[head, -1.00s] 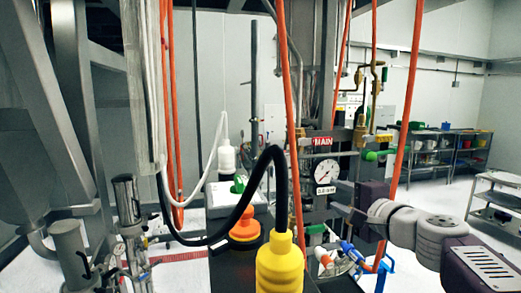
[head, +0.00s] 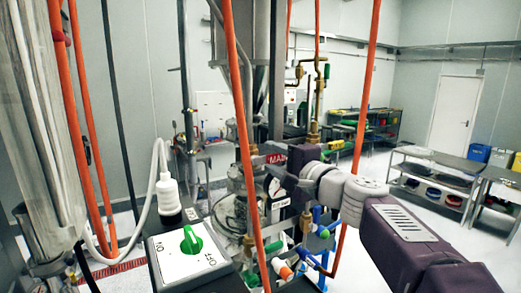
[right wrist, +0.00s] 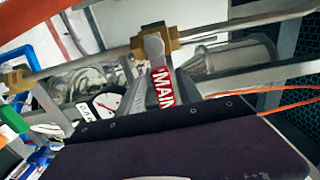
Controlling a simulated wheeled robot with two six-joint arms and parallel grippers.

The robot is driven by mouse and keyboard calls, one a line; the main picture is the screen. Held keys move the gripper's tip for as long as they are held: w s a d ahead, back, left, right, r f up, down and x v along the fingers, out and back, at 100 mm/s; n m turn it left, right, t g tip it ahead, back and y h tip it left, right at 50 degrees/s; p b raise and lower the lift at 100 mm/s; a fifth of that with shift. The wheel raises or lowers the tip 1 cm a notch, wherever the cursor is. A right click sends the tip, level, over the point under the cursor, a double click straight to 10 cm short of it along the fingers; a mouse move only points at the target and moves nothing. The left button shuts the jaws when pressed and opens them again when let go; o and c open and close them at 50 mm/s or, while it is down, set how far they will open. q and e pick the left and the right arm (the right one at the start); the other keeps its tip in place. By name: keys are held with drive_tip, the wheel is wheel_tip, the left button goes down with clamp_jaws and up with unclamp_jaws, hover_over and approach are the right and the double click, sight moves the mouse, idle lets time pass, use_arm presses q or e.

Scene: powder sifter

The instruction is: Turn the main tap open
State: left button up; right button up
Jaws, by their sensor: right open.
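The red MAIN label (head: 277,158) is at the middle of the piping in the head view, partly covered by my right gripper. It also shows in the right wrist view (right wrist: 162,87), just below a brass valve (right wrist: 150,46) with a grey metal handle part (right wrist: 153,43). A white dial gauge (right wrist: 103,105) sits beside the label. My right gripper (head: 274,182) is open, in front of the pipework close to the label. Its dark body fills the bottom of the wrist view. I cannot tell whether it touches the tap. My left gripper is out of view.
A white box with a green knob (head: 191,241) stands at front left. Blue and green valve handles (head: 322,226) lie below my gripper.

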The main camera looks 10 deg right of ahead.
drive_tip(key=shift+w+d, duration=0.25)
drive_tip(key=shift+w, duration=0.05)
drive_tip(key=shift+s+d, duration=0.25)
drive_tip(key=shift+s+r, duration=0.2)
drive_tip(key=shift+s, duration=0.4)
drive_tip(key=shift+s+r, duration=0.2)
drive_tip(key=shift+s, duration=0.35)
drive_tip(key=shift+s+a+r, duration=0.1)
drive_tip(key=shift+s, duration=0.15)
drive_tip(key=c, duration=0.4)
drive_tip(key=shift+w+a, duration=0.1)
clamp_jaws()
drive_tip(key=shift+w, duration=0.2)
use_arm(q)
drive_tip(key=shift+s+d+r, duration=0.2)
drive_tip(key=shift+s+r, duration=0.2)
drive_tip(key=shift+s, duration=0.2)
use_arm(e)
drive_tip(key=shift+r, duration=0.15)
